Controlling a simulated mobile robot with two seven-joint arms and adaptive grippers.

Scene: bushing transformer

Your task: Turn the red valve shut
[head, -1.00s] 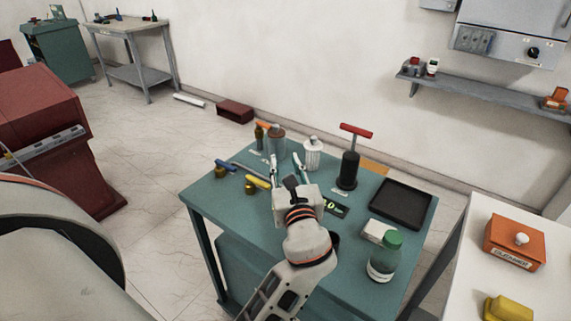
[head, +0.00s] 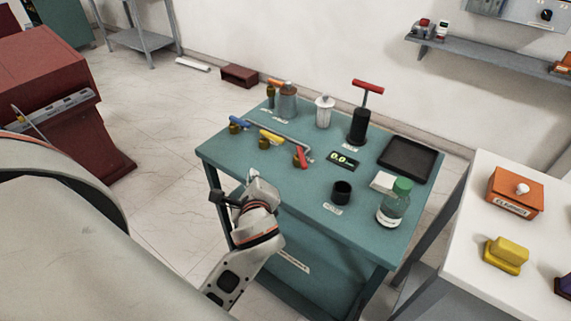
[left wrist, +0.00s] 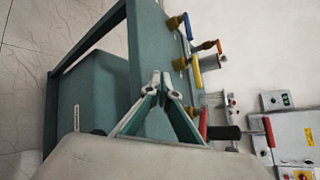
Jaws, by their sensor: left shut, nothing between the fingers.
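The red valve (head: 301,158) sits on the teal table, at the near right end of a row with a blue-handled valve (head: 239,123) and a yellow-handled valve (head: 271,138). Its red lever points at a different angle from the blue and yellow levers, which run roughly along the grey pipe. Its lever also shows in the left wrist view (left wrist: 203,124), beyond the fingers. My left gripper (head: 252,177) is at the table's front left edge, apart from the valve. Its fingertips meet in the left wrist view (left wrist: 160,77), with nothing between them. My right gripper is out of view.
Behind the valves stand a grey canister (head: 287,100), a white cylinder (head: 324,112) and a black pump (head: 358,126) with a red T-handle. A display (head: 343,159), black cup (head: 342,192), green-capped bottle (head: 395,204) and black tray (head: 408,159) occupy the table's right part.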

